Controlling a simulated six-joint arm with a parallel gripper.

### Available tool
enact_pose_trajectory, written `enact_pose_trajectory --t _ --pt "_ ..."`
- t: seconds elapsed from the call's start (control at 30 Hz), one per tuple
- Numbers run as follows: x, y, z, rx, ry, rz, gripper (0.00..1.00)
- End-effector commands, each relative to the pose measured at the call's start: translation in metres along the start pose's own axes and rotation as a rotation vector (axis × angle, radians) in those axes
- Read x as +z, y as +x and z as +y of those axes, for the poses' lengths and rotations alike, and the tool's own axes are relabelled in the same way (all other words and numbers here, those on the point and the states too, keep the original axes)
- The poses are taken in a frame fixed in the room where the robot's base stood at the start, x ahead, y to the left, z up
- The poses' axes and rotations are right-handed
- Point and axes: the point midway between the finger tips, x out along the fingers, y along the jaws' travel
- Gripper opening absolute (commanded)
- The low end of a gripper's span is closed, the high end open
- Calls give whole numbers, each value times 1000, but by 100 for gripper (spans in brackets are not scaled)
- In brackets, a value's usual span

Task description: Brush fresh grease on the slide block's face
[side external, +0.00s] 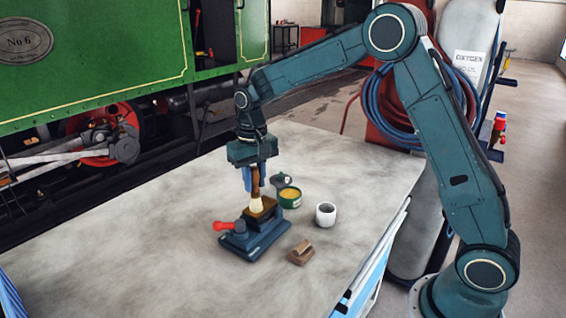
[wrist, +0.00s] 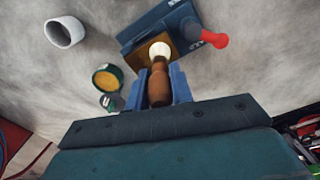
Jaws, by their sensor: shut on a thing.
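My gripper (side external: 254,182) points down over the work table, its blue fingers shut on the brown wooden handle of a brush (side external: 256,204). In the wrist view the handle (wrist: 160,88) sits between the fingers (wrist: 160,92), with the pale round bristles beyond. The slide block (side external: 266,212), with a brown-amber upper face, sits in a dark blue vise (side external: 256,243). The bristles are at this face and appear to touch it; part of the face (wrist: 178,64) is hidden behind them. An open green tin (side external: 290,195) of yellow grease stands just behind and right of the vise.
A red vise handle (side external: 223,226) sticks out left. A white cup (side external: 326,215) stands right of the tin, and a small brown block (side external: 301,252) lies in front of it. A round lid (side external: 281,179) lies behind the tin. The table's left side (side external: 130,240) is clear.

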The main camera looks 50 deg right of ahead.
Motion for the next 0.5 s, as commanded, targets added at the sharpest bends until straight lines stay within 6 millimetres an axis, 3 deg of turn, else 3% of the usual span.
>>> enact_pose_trajectory --t 0.5 --pt "-5 0 15 -1 1 1 0"
